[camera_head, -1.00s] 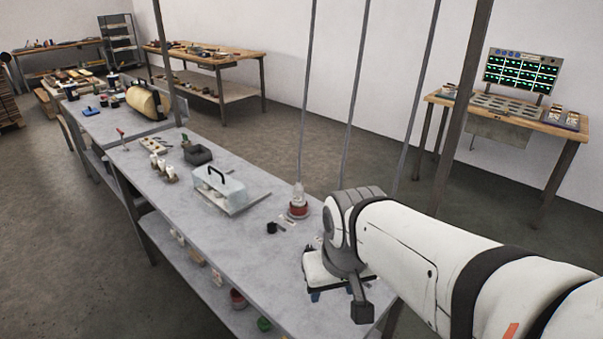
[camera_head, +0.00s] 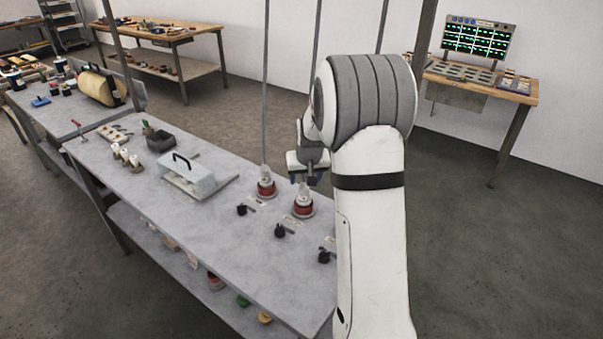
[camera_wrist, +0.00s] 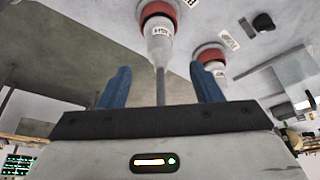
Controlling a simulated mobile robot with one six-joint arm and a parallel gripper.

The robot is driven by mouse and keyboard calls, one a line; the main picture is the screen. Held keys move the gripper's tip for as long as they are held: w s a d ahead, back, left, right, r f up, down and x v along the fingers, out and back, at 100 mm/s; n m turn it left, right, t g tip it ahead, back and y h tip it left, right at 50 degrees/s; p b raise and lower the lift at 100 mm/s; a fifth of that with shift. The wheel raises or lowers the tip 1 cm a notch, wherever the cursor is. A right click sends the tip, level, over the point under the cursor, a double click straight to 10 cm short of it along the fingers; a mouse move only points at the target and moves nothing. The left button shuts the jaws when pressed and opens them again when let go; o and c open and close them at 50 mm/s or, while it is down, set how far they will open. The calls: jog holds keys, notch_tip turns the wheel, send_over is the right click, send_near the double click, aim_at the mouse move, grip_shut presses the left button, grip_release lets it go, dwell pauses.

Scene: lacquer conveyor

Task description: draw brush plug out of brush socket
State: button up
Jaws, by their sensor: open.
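My gripper (camera_head: 303,178) hangs just above a white plug (camera_head: 303,192) seated upright in a red socket (camera_head: 303,207) on the grey bench. In the wrist view my gripper (camera_wrist: 161,70) has its two blue fingers apart, with nothing clasped. A pale plug (camera_wrist: 160,45) in a red socket (camera_wrist: 156,12) shows ahead of them. Its grey cable runs between the fingers in the picture; I cannot tell whether they straddle it. A second plug (camera_head: 265,175) sits in another red socket (camera_head: 266,189) to the left. Labels are too small to read, so I cannot tell which is the brush plug.
Black knobs (camera_head: 280,231) stand in front of the sockets. Cables rise from the plugs. A clear-lidded box (camera_head: 188,179) with a handle and a dark bin (camera_head: 160,140) stand further left. My arm hides the bench's right end.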

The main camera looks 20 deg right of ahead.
aim_at(304, 184)
jog(key=shift+p+x, duration=0.7)
jog(key=shift+x, duration=3.25)
jog(key=shift+c, duration=0.5)
jog(key=c, duration=1)
jog(key=o, duration=0.4)
jog(key=c, duration=0.4)
jog(key=shift+r, duration=0.15)
jog(key=shift+c, duration=0.3)
